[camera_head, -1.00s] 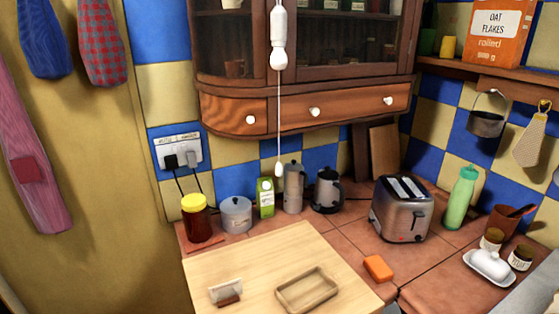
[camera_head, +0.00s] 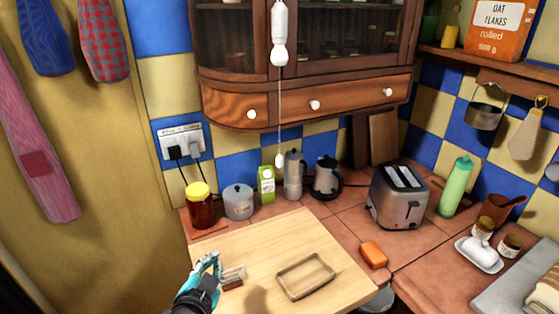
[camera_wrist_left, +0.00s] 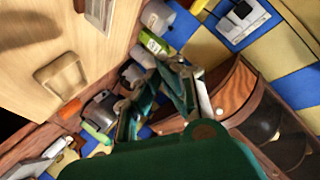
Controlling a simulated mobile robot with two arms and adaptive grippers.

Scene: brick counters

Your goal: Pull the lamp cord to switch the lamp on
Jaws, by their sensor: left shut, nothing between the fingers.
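The lamp cord (camera_head: 280,110) hangs as a thin pale line in front of the wall cabinet, with a small white pull (camera_head: 279,161) at its lower end. At its top is a white fitting with a bulb-like end (camera_head: 279,50). My left gripper (camera_head: 212,260) is in the head view at the lower left, over the wooden board, below and left of the pull and apart from it. It is shut and empty. In the left wrist view its fingers (camera_wrist_left: 178,70) point towards the counter and wall; I cannot make out the cord there. My right gripper is out of view.
A wooden board (camera_head: 255,235) carries a shallow wooden tray (camera_head: 306,294) and a small card holder (camera_head: 233,274). Behind stand a yellow-lidded jar (camera_head: 201,212), a canister (camera_head: 238,203), a green carton (camera_head: 266,186), a metal pot (camera_head: 294,178), a kettle (camera_head: 326,180) and a toaster (camera_head: 398,200).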

